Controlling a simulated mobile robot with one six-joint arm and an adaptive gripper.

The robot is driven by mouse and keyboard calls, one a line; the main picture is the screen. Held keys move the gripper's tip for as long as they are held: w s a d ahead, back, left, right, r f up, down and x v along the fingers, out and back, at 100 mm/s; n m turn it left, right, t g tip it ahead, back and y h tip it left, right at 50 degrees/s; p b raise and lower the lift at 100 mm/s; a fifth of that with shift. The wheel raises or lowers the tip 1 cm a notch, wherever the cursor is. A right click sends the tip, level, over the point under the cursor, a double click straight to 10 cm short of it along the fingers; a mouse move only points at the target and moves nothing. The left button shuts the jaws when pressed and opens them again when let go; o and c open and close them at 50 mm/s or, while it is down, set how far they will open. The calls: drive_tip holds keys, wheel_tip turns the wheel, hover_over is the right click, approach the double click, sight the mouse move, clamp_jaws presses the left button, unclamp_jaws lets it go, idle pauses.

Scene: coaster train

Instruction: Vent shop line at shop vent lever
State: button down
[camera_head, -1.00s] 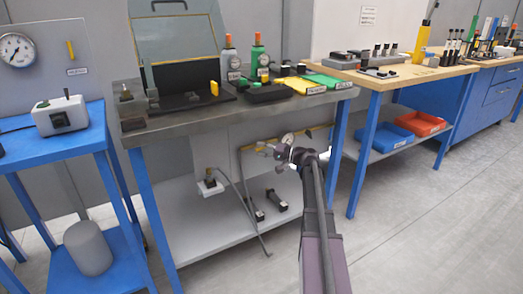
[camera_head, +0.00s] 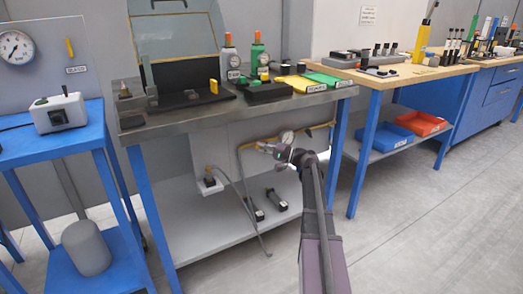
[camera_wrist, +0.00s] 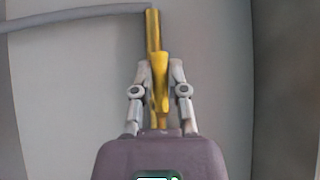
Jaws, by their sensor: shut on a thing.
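In the wrist view a yellow lever (camera_wrist: 158,72) stands between the two grey fingers of my gripper (camera_wrist: 159,65), which is shut on it. A yellow pipe (camera_wrist: 153,28) runs up from behind the lever, and a grey hose (camera_wrist: 75,15) meets it near the top. In the head view my gripper (camera_head: 263,146) is under the grey workbench, at the yellow line (camera_head: 318,130). A small round gauge (camera_head: 287,137) sits on this line just beyond my gripper. The lever is too small to make out there, and no label on it is readable.
A blue stand (camera_head: 75,150) at left has a panel with a large gauge (camera_head: 14,45) and a yellow handle (camera_head: 70,48). Floor at right is clear.

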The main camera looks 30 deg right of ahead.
drive_tip(key=c, duration=0.7)
unclamp_jaws()
drive_tip(key=shift+o, duration=0.2)
drive_tip(key=shift+n+p, duration=0.3)
drive_tip(key=shift+p, duration=0.1)
drive_tip(key=shift+n+g+h+p, duration=0.3)
drive_tip(key=shift+g+p, duration=0.2)
drive_tip(key=shift+g, duration=0.1)
drive_tip(key=f+b+v, duration=0.1)
drive_tip(key=v, duration=1.2)
drive_tip(key=s+a+f+n+g+h+p, duration=0.1)
drive_tip(key=s+a+f+g+h, duration=0.1)
drive_tip(key=a, duration=0.8)
drive_tip(key=s+a+f+n+g+h, duration=0.1)
drive_tip(key=s+a+f+g+h, duration=0.1)
drive_tip(key=a+f, duration=0.4)
drive_tip(key=s+a+f+n+g+h+p, duration=0.1)
drive_tip(key=s+a+f+n+g+h, duration=0.1)
drive_tip(key=a, duration=1.2)
drive_tip(key=shift+s+a+f+g+h+p, duration=0.15)
drive_tip(key=shift+s+f+g+h+p, duration=0.5)
drive_tip(key=shift+f+g, duration=0.85)
